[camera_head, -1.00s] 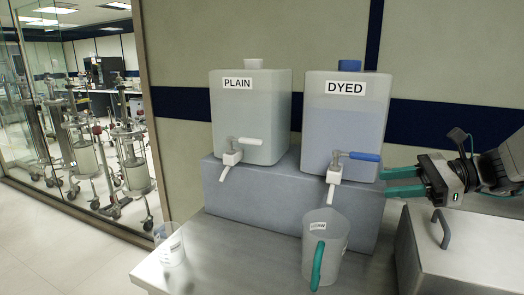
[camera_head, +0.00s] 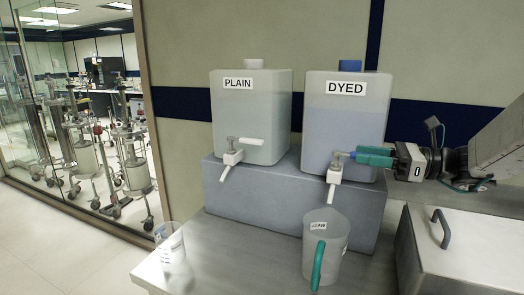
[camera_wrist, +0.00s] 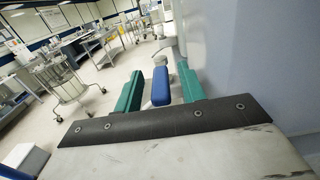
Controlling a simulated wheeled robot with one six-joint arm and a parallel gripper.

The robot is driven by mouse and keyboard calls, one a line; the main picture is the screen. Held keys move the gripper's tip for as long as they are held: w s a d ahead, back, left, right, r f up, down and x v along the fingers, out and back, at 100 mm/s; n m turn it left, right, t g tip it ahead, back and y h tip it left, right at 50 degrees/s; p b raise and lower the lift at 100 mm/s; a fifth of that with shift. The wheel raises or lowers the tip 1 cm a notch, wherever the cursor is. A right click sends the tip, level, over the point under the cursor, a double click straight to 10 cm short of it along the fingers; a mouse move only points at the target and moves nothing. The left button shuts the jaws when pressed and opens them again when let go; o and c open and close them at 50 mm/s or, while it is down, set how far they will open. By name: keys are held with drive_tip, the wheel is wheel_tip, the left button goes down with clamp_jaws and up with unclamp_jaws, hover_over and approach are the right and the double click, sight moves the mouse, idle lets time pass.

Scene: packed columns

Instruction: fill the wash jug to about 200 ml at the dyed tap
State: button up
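The wash jug (camera_head: 335,238), translucent grey with a green handle (camera_head: 318,266) and a small label, stands upright on the bench under the dyed tap's spout (camera_head: 334,178). No stream shows at the spout, and I cannot make out liquid in the jug. The container marked DYED (camera_head: 345,125) holds bluish liquid. Its blue lever (camera_wrist: 160,87) lies between the green fingers of my gripper (camera_head: 362,157) in the wrist view, with a narrow gap on each side. In the head view the fingers hide most of the lever.
A container marked PLAIN (camera_head: 250,120) with a white-levered tap stands to the left on the same grey block (camera_head: 270,198). A clear beaker (camera_head: 170,245) stands at the bench's left edge. A metal box with a handle (camera_head: 470,250) is at the right, below my arm.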

drive_tip(key=shift+a, duration=0.15)
drive_tip(key=v, duration=0.7)
idle(0.6)
